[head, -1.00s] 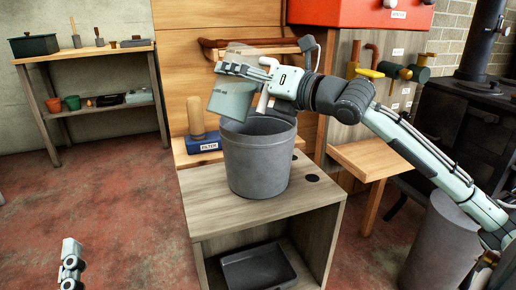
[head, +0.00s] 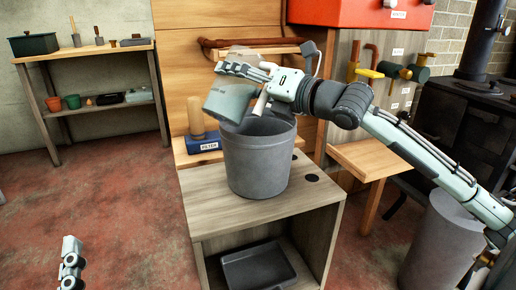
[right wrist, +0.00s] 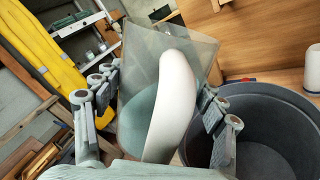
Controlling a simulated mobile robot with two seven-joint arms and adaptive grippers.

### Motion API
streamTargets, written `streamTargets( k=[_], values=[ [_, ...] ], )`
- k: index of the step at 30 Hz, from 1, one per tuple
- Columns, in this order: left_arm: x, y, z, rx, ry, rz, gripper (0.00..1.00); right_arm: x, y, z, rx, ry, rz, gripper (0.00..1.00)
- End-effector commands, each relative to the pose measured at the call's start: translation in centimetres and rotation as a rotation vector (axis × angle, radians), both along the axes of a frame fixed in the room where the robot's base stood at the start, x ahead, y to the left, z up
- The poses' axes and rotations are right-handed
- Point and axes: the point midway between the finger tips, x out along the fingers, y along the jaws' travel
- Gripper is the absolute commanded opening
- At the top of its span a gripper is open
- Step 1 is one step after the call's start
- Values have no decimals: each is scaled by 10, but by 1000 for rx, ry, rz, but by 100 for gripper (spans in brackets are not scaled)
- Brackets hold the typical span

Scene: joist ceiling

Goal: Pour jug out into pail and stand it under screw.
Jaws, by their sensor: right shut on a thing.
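The jug (head: 229,100) is see-through with a pale teal part low in it, and hangs tilted over the left rim of the grey pail (head: 256,165). My right gripper (head: 245,72) is shut on the jug's white handle, which shows between its fingers in the right wrist view (right wrist: 168,105). The pail stands upright on the wooden stand, and its dark inside shows in the right wrist view (right wrist: 270,125); I cannot see a liquid level there. My left gripper (head: 71,262) is at the lower left, away from everything; its jaw state is unclear. I cannot tell which part is the screw.
A wooden stand (head: 205,205) bears the pail, with a dark tray (head: 258,268) on its lower shelf. A blue block marked FILTER (head: 208,146) lies behind left. Valves with a yellow handle (head: 368,73) and a wooden ledge (head: 370,158) are to the right, below a red tank (head: 345,12).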

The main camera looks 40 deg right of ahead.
Motion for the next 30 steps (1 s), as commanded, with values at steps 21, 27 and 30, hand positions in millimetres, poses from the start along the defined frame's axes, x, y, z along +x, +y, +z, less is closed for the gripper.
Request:
streamTargets(
  k=[21,27,30],
  values=[
    [0,0,5,0,0,0,96,-1,1,-2,95,26,1,11],
    [0,0,7,0,0,0,96,-1,1,-2,105,30,0,11],
    [0,0,9,0,0,0,96,-1,2,-3,136,40,1,11]
  ],
)
